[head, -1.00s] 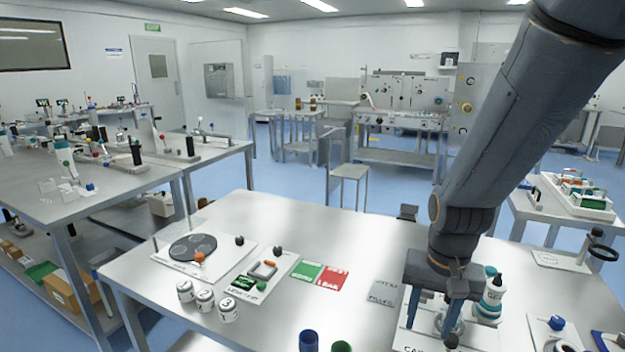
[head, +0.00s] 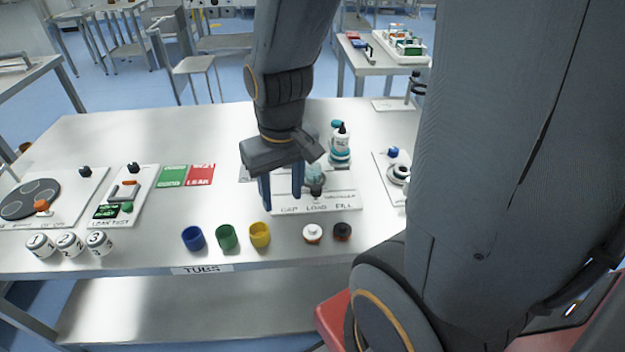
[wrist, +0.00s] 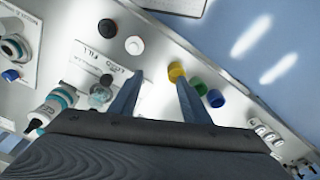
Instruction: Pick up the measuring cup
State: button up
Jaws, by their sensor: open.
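No vessel is clearly marked as the measuring cup. A small clear, greyish vessel with a dark part in front (head: 313,174) stands on the white lettered plate (head: 340,201); I cannot tell whether it is the cup. It also shows in the wrist view (wrist: 100,97), left of the fingers. My gripper (head: 281,188) points down over the left part of the plate, fingers apart, left of the clear vessel. In the wrist view the space between the fingertips (wrist: 160,78) is empty.
Blue (head: 193,238), green (head: 227,237) and yellow (head: 260,234) tubs stand along the front edge. White (head: 313,232) and black (head: 342,231) caps lie right of them. A teal-and-white bottle (head: 340,148) stands behind the plate. The table's back left is clear.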

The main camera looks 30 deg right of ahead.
aim_at(314, 173)
jog(key=z, duration=1.55)
jog(key=k, duration=0.7)
jog(key=u, duration=0.7)
jog(key=i, duration=0.95)
